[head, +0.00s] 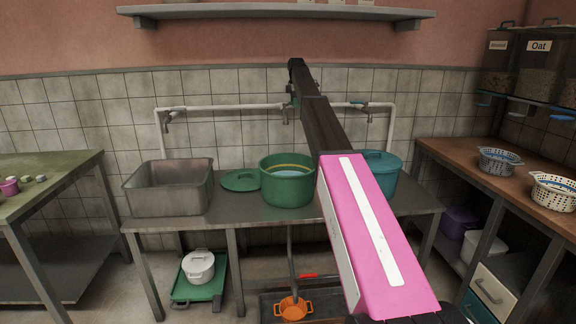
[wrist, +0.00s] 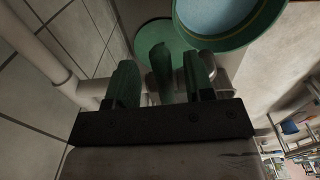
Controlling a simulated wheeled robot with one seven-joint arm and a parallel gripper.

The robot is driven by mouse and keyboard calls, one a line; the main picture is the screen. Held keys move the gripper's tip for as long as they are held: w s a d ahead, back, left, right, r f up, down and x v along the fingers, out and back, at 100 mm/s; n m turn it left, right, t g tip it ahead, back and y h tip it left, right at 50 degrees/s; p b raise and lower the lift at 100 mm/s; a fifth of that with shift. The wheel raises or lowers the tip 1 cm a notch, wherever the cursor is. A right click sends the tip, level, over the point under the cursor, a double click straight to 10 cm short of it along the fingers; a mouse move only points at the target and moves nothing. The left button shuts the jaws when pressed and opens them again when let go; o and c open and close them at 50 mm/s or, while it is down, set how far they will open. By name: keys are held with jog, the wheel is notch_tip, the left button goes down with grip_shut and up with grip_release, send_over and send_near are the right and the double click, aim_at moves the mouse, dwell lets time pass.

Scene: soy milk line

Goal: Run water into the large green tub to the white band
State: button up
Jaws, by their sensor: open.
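The large green tub (head: 287,194) stands upright on the metal table below the middle tap (head: 285,117). Pale blue water shows inside it, with a pale yellowish band on the inner wall above the water. The tub also shows at the top of the wrist view (wrist: 238,40). My gripper (wrist: 162,78) is open at the middle tap, its two fingers on either side of the green tap lever (wrist: 161,72). I cannot tell whether the fingers touch the lever. No stream of water is clear in either view. My arm hides part of the pipe in the head view.
A green lid (head: 240,180) lies left of the tub, beside a metal basin (head: 168,190). A teal tub (head: 383,172) stands to the right, partly behind my arm. Other taps hang at left (head: 168,118) and right. Baskets (head: 499,161) stand on the right counter.

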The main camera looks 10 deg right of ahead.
jog(key=shift+r, duration=3.3)
